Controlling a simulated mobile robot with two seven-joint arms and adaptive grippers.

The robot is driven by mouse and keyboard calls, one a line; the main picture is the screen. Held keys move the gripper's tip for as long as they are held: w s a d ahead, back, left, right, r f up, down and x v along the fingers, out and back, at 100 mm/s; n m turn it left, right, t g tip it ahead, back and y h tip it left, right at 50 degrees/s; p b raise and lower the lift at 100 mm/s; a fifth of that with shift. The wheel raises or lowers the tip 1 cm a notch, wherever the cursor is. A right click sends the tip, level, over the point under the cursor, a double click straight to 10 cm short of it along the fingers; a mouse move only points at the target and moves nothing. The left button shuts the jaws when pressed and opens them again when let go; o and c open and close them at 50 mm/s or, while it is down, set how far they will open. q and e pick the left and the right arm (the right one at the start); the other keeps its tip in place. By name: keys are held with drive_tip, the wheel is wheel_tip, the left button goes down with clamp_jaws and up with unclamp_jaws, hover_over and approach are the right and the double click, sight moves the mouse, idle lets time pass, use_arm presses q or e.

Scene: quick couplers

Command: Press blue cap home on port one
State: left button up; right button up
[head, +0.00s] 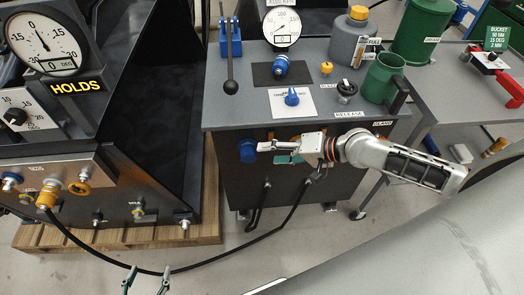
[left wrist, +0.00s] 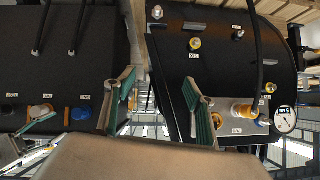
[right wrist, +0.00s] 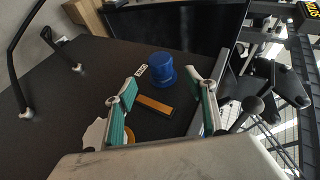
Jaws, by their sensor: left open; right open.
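The blue cap (head: 247,151) sits on the dark front panel of the grey-topped cart. In the right wrist view the cap (right wrist: 162,70) stands on the panel beside a small white label. How fully it is seated I cannot tell. My right gripper (head: 274,150) is open and empty; its fingers (right wrist: 160,88) point at the panel, with the cap beyond the tips, roughly between them. My left gripper (head: 148,276) is open and empty at the bottom of the head view, away from both panels. The left wrist view also shows the blue cap (left wrist: 82,113).
A black hose (head: 160,271) hangs in a loop from the yellow coupler (head: 47,195) on the left panel to the cart. An orange bar (right wrist: 155,105) lies on the panel near the cap. A green mug (head: 383,78) and gauge (head: 281,26) stand on the cart top.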

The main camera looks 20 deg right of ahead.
sight(255, 153)
drive_tip(key=shift+m, duration=0.3)
drive_tip(key=b+x, duration=0.1)
drive_tip(key=x, duration=0.6)
drive_tip(key=shift+w, duration=0.2)
drive_tip(key=shift+w+a+f, duration=0.15)
drive_tip(key=shift+w+a, duration=0.05)
drive_tip(key=shift+w, duration=0.05)
drive_tip(key=c, duration=1.2)
use_arm(q)
drive_tip(key=shift+a+f, duration=0.25)
drive_tip(key=shift+f, duration=0.4)
drive_tip(key=shift+s, duration=0.1)
use_arm(e)
drive_tip(key=shift+c, duration=0.6)
use_arm(q)
drive_tip(key=shift+r, duration=0.1)
